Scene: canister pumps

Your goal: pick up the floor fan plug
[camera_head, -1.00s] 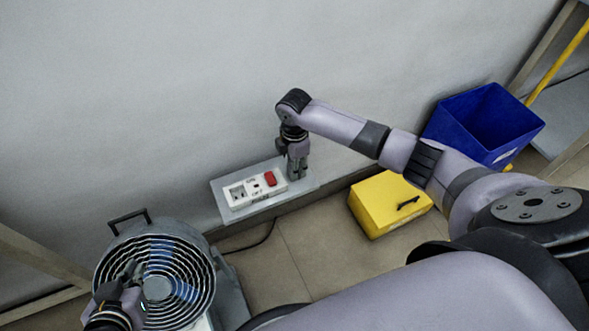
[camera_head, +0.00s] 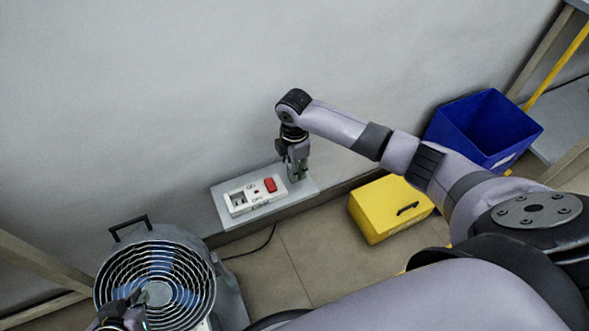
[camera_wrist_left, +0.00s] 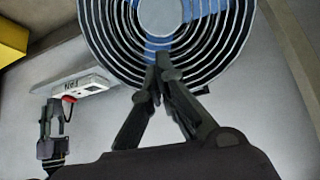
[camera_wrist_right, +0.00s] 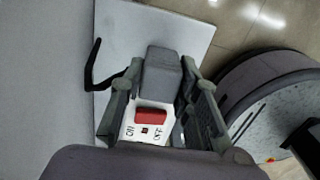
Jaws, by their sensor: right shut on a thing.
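My right gripper (camera_head: 297,172) points down at the right end of the outlet panel's grey base. In the right wrist view its fingers are shut on a grey block-shaped plug (camera_wrist_right: 161,76), with a black cord bending away to the left. The plug is hidden by the gripper in the head view. The white outlet panel (camera_head: 239,208) has a red switch (camera_head: 270,185) and sockets, and stands low against the wall. The floor fan (camera_head: 188,265) is at the lower left. My left gripper (camera_wrist_left: 160,66) is in front of the fan grille, its fingertips together and empty.
A yellow box (camera_head: 385,215) with a black handle and a blue bin (camera_head: 500,145) stand to the right. A dark cord (camera_head: 262,245) runs over the floor beside the fan.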

